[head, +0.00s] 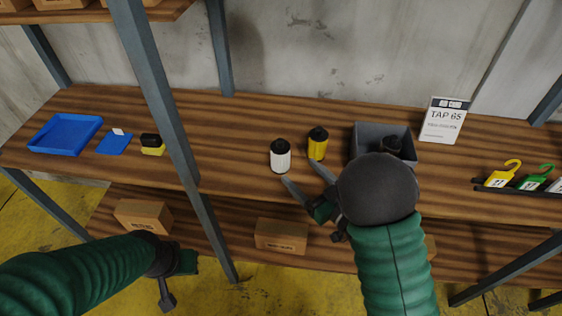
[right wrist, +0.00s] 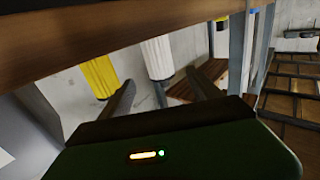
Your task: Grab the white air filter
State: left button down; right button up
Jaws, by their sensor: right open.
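The white air filter (head: 280,156), a white cylinder with a black top, stands upright on the wooden shelf. A yellow filter (head: 317,143) with a black top stands just right of it. My right gripper (head: 305,176) is open and empty at the shelf's front, its fingers pointing toward the two filters, apart from the white one. In the right wrist view the white filter (right wrist: 157,57) shows ahead, between the two finger directions, and the yellow filter (right wrist: 100,76) is to its left. My left gripper (head: 176,276) hangs in front of the lower shelf; its jaw opening is unclear.
A grey bin (head: 371,131) with a dark item stands behind my right wrist, beside a TAP 65 sign (head: 444,120). A blue tray (head: 65,134) and a yellow-black block (head: 152,145) are at left. A metal post (head: 160,100) stands left of the filters. Boxes (head: 281,235) sit below.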

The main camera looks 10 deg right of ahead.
aim_at(286, 161)
jog(key=x, duration=0.6)
jog(key=f+x, duration=0.1)
jog(key=x, duration=0.3)
jog(key=shift+w, duration=0.15)
jog(key=shift+r, duration=0.1)
jog(key=shift+c, duration=1.3)
jog(key=c, duration=1.2)
